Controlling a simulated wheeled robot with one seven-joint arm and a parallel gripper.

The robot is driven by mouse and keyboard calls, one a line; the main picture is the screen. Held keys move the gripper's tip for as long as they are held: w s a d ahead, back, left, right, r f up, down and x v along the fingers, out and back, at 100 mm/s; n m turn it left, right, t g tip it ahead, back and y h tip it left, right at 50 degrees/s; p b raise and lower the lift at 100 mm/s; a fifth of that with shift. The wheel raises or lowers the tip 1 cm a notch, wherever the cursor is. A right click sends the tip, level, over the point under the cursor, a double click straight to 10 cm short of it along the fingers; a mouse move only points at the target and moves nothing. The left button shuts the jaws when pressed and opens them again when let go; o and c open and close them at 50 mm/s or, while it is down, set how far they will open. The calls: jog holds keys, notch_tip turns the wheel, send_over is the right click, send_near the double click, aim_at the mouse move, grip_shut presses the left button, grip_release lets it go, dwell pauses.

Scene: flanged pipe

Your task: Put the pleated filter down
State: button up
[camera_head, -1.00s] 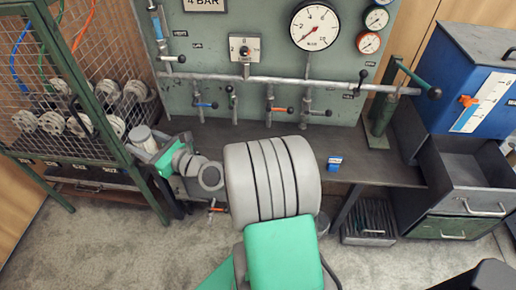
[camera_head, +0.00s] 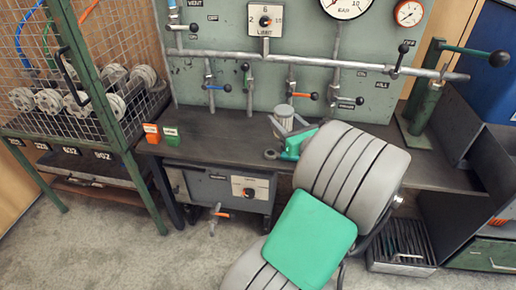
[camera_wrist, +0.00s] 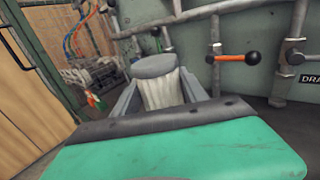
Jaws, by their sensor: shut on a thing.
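The pleated filter (camera_head: 285,118) is a pale pleated cylinder with a grey end cap. It is upright or nearly so, over the dark workbench (camera_head: 222,137) and in front of the panel's pipes. My gripper (camera_head: 288,128) has its grey fingers closed on the filter's sides. In the wrist view the filter (camera_wrist: 161,88) stands between the two fingers, with its cap toward the top. Its lower part is hidden behind my gripper's dark edge and green body. I cannot tell whether its base touches the bench.
An orange block (camera_head: 152,132) and a green block (camera_head: 171,135) stand at the bench's left end. A mesh cage (camera_head: 75,75) with grey flanged parts is at the left. A green hand-lever stand (camera_head: 426,105) is at the right. The bench between the blocks and the filter is clear.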

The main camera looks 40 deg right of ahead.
jog(key=shift+w+a+f+b, duration=0.4)
jog(key=shift+w+f+b, duration=0.6)
jog(key=shift+w+f, duration=0.85)
jog(key=shift+w+a+f+b, duration=0.35)
jog(key=shift+w+f+b, duration=0.6)
jog(key=shift+w+f, duration=0.9)
jog(key=shift+w+a+f+b, duration=0.4)
jog(key=shift+w+f+b, duration=0.6)
jog(key=shift+w+f, duration=0.85)
jog(key=shift+s+f, duration=0.25)
jog(key=shift+f, duration=0.15)
jog(key=o, duration=1.4)
jog(key=shift+o, duration=0.2)
